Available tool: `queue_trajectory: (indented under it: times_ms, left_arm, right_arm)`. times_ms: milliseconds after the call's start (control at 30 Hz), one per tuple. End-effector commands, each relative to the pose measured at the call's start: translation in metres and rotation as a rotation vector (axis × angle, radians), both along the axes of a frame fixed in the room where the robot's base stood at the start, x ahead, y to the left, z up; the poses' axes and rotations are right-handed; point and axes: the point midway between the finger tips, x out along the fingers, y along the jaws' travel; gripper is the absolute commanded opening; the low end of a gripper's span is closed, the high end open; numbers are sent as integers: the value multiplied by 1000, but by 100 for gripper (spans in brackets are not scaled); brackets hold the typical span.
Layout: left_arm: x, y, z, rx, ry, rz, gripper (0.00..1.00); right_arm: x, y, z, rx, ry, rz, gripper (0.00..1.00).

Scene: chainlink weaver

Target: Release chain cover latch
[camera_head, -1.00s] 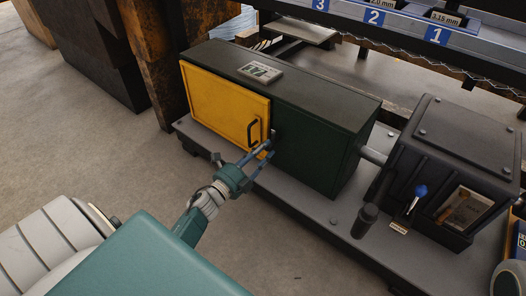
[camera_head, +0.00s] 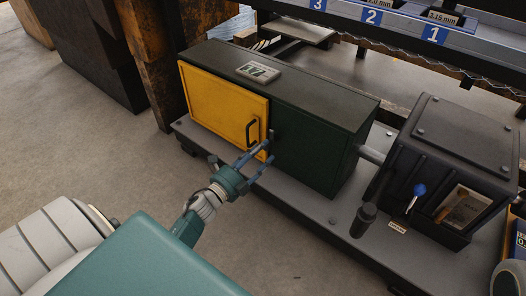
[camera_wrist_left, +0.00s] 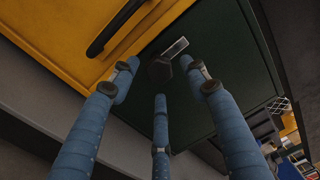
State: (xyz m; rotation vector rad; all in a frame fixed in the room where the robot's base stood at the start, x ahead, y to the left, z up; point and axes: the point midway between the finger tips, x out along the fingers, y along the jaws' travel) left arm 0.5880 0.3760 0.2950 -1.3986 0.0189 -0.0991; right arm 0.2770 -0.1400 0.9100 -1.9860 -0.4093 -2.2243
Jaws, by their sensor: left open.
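The yellow chain cover door (camera_head: 215,100) is closed on the dark green housing (camera_head: 312,150). A black handle (camera_head: 252,132) is on the door near its right edge. The small latch (camera_head: 271,135) is at the door's right edge. In the left wrist view the latch shows as a dark knob (camera_wrist_left: 160,70) beside a short silver bar. My left gripper (camera_head: 268,154) is open, its blue fingers pointing at the latch from just in front and below. In the wrist view the fingers (camera_wrist_left: 158,82) are spread around the knob's outline; I cannot tell whether they touch it. My right gripper is not in view.
A dark gearbox (camera_head: 450,150) with a blue-knobbed lever (camera_head: 420,190) stands at the right on the grey base plate (camera_head: 300,208). A rack with numbered blue labels (camera_head: 400,25) is behind. The floor in front of the machine is clear.

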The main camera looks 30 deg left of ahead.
Motion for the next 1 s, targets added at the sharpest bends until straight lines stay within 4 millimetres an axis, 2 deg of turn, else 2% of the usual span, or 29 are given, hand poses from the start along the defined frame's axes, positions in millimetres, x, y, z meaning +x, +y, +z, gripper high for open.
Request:
queue_trajectory:
  times_ms: [300, 500, 700, 1000]
  left_arm:
    - [-66, 4, -5, -2, 4, -1, 46]
    - [-98, 6, -5, 0, 1, -3, 46]
    - [-109, 7, -5, 0, 0, -4, 46]
    - [-109, 7, -5, 1, 0, -4, 46]
  right_arm:
    - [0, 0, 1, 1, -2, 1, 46]
    - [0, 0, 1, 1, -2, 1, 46]
    - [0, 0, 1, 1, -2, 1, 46]
    - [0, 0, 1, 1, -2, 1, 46]
